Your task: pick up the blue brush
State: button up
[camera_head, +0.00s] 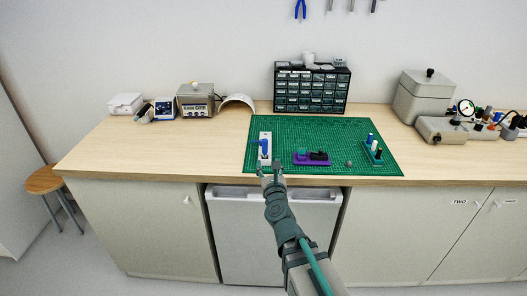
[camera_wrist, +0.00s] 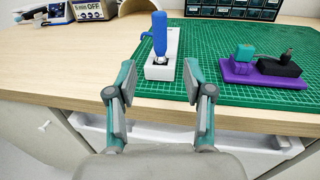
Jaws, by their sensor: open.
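The blue brush (camera_head: 264,147) stands in a white holder (camera_head: 265,138) at the left part of the green mat (camera_head: 345,128). In the wrist view the blue brush (camera_wrist: 159,34) stands upright at the near end of the white holder (camera_wrist: 170,55), with a metallic lower part. My gripper (camera_head: 270,168) is at the bench's front edge, just in front of the holder. In the wrist view my gripper (camera_wrist: 156,90) is open and empty, its two fingers apart, with the brush beyond and between them.
A purple tray (camera_head: 312,162) with teal and black pieces lies right of the holder; it also shows in the wrist view (camera_wrist: 258,79). A green rack (camera_head: 374,155) with small bottles stands further right. A drawer cabinet (camera_head: 311,90) stands behind. The mat's middle is clear.

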aim_at(265, 150)
jog(key=p+x, duration=0.1)
jog(key=x, duration=0.9)
jog(key=shift+w+f, duration=0.15)
jog(key=shift+w, duration=0.15)
grip_shut()
